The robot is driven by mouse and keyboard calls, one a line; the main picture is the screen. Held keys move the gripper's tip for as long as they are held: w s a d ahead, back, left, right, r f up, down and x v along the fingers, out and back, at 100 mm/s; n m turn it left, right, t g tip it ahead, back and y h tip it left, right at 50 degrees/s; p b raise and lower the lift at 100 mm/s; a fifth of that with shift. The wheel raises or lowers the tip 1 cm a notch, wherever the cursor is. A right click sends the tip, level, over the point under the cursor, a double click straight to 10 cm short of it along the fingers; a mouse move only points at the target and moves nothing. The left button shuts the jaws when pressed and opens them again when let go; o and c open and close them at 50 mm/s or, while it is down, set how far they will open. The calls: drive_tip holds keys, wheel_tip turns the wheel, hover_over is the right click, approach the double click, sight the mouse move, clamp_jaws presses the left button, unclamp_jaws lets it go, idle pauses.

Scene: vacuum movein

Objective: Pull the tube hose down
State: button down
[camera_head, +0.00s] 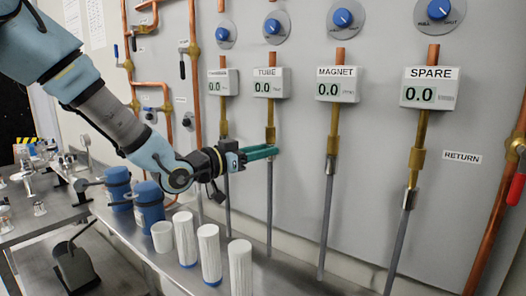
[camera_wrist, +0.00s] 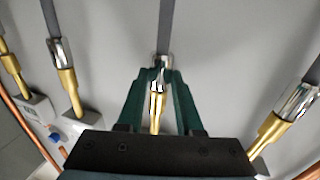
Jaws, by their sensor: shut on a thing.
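The tube hose (camera_head: 269,205) is a grey hose hanging straight down below the white box labelled TUBE (camera_head: 268,83), which reads 0.0. A brass fitting (camera_head: 270,122) joins the box to the hose's upper end. My gripper (camera_head: 268,153) has green fingers and reaches in from the left, at the hose's top end just under the brass. In the wrist view, the fingers (camera_wrist: 162,75) are closed around the silver collar (camera_wrist: 162,62) of the hose, with the brass fitting (camera_wrist: 156,105) between them. The exact contact is partly hidden by the fingers.
MAGNET hose (camera_head: 327,215) and SPARE hose (camera_head: 397,240) hang to the right; a further hose (camera_head: 227,205) hangs close on the left. White ribbed cylinders (camera_head: 210,252) and blue containers (camera_head: 149,205) stand on the metal bench below. Copper pipes (camera_head: 195,90) run along the wall.

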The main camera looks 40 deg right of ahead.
drive_tip(key=shift+f, duration=0.1)
idle(0.5)
wheel_tip(320, 180, down, 4)
drive_tip(key=b, duration=0.3)
drive_tip(key=shift+a, duration=0.1)
drive_tip(key=c, duration=0.6)
unclamp_jaws()
drive_tip(key=shift+o, duration=0.2)
drive_tip(key=a+b, duration=0.2)
drive_tip(key=a, duration=0.8)
drive_tip(key=shift+a, duration=0.35)
